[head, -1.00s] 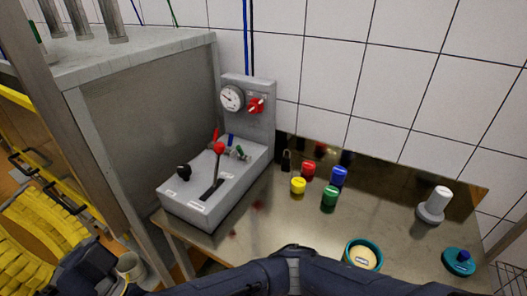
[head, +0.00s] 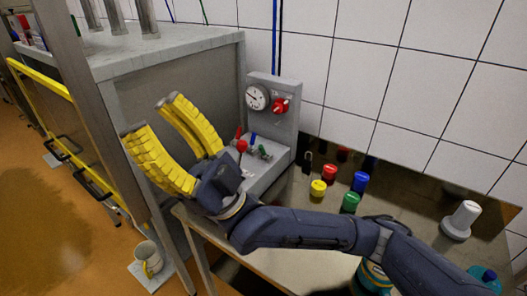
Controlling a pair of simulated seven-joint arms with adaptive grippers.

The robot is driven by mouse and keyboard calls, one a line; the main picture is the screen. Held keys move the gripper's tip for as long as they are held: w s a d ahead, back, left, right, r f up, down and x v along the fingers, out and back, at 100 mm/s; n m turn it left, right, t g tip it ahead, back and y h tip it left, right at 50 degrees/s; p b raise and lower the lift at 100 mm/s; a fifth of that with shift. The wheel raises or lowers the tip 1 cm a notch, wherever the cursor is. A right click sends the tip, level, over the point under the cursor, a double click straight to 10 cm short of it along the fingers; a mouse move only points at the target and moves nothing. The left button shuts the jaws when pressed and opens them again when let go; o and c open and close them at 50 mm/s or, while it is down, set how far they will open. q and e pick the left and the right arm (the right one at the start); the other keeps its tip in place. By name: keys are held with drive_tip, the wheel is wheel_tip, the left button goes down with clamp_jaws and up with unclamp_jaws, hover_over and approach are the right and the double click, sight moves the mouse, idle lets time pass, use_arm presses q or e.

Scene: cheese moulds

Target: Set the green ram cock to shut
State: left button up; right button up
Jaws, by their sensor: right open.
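The green ram cock (head: 264,153) is a small green-handled valve on top of the grey control box (head: 272,170), near its back right. It is small in the head view, and I cannot tell whether its handle is set open or shut. My right gripper (head: 146,115) has two long yellow ribbed fingers, spread apart and empty. It is left of the cock and nearer the camera, with its fingers pointing up and left. The gripper's base hides the box's front left part. My left gripper is not in view.
A blue cock (head: 253,138) and a red-knobbed lever (head: 242,146) stand close to the green cock. A gauge (head: 257,97) and red valve (head: 280,106) are on the upright panel behind.

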drive_tip(key=w+d+f+n+t+h, duration=0.15)
drive_tip(key=w+d+f+h, duration=0.35)
drive_tip(key=w+f, duration=0.6)
drive_tip(key=m+t+h, duration=0.9)
drive_tip(key=h, duration=0.4)
approach(264, 151)
drive_tip(key=shift+n+g, duration=0.25)
drive_tip(key=x, duration=1.1)
drive_tip(key=shift+d, duration=0.15)
drive_tip(key=shift+c, duration=0.5)
clamp_jaws()
